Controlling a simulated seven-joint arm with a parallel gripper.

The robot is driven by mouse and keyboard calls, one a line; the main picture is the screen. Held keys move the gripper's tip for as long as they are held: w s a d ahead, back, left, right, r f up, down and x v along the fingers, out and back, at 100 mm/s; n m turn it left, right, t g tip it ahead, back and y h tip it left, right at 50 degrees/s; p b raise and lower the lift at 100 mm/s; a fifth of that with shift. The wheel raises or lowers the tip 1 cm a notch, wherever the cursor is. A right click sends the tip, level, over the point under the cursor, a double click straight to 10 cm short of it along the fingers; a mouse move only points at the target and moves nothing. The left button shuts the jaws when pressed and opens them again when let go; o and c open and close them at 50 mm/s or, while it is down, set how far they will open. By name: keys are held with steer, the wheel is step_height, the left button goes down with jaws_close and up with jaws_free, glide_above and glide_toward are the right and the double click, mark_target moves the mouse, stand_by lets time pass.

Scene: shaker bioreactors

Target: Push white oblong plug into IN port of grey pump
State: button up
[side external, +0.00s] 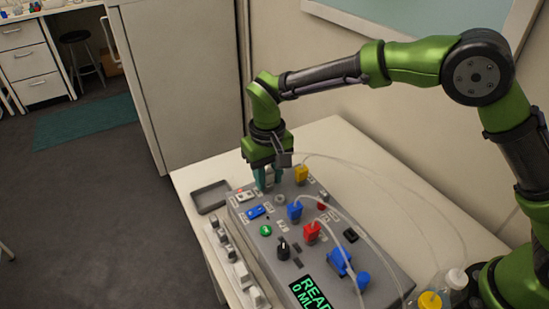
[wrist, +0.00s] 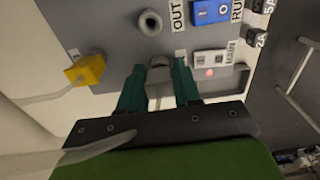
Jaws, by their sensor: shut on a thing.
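The grey pump (side external: 330,262) stands on a white table, with a lit display reading "READ" and "0 ML" on its top. My gripper (side external: 268,180) points down at the pump's far end. In the wrist view its teal fingers (wrist: 160,88) are shut on a pale oblong plug (wrist: 159,82). The plug's lower end is at or close over the pump face; I cannot tell whether it is seated. A round grey port (wrist: 150,22) marked OUT is open beyond the plug. The IN port cannot be made out, and the plug and fingers may cover it.
A yellow plug (side external: 301,174) with a tube sits close beside the gripper. Blue (side external: 295,211) and red (side external: 312,231) plugs with tubes stand on the pump. A grey tray (side external: 209,196) lies left of it. Bottles (side external: 430,300) stand near my base.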

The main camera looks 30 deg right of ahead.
mark_target(271, 171)
steer(key=shift+f, duration=0.25)
steer(key=o, duration=1.1)
steer(key=shift+o, duration=0.2)
step_height(271, 171, up, 17)
steer(key=s+d+m+t+y, duration=0.2)
steer(key=s+d+m+t, duration=0.2)
steer(key=s+d, duration=1.7)
steer(key=t, duration=0.3)
steer(key=shift+s+f, duration=0.2)
